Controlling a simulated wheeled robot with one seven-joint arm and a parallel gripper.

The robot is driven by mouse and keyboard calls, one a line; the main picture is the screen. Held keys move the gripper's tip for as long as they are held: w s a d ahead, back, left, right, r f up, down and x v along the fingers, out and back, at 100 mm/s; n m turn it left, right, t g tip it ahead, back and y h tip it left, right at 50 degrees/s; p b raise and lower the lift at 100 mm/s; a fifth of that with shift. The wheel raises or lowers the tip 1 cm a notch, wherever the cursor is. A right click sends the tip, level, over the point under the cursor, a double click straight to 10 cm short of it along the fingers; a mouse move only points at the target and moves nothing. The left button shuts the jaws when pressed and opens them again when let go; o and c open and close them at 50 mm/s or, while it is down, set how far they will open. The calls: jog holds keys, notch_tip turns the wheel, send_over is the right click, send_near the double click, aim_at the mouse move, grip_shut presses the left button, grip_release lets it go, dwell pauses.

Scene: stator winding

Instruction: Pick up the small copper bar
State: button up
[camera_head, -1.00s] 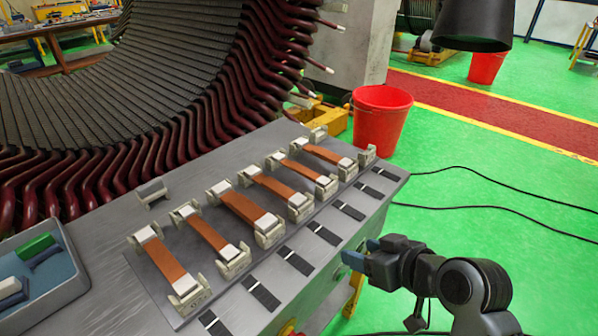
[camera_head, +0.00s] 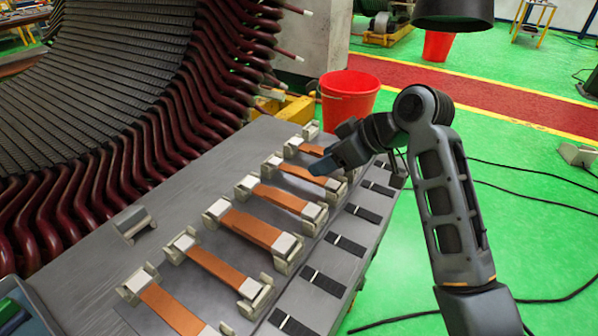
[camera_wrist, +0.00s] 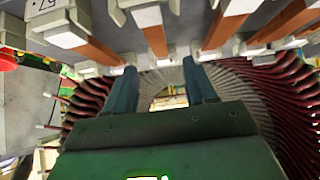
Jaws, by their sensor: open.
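Several copper bars lie in a row on the workbench, each with its ends in pale holders. The farthest and shortest-looking bar (camera_head: 311,149) is partly hidden behind my gripper. The bar before it (camera_head: 297,171) lies just left of the fingertips. Wider, longer bars follow toward the front, such as one in the middle (camera_head: 250,228). I cannot tell which bar is the small one. My gripper (camera_head: 328,172) is over the right ends of the far bars, open and empty. In the wrist view its two fingers (camera_wrist: 163,84) are apart, with a copper bar (camera_wrist: 154,38) showing beyond them.
The stator (camera_head: 110,90) with dark red windings stands behind the bench, left. Black strips (camera_head: 347,245) lie along the bench's right edge. A small grey block (camera_head: 133,222) sits left of the bars. A red bucket (camera_head: 347,100) stands beyond the bench.

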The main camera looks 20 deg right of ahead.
aim_at(305, 173)
jog(key=x, duration=0.3)
jog(key=p+x, duration=0.1)
jog(key=x, duration=0.2)
jog(key=shift+s+d+f, duration=0.15)
jog(key=shift+d, duration=0.1)
jog(key=shift+c, duration=0.2)
grip_shut()
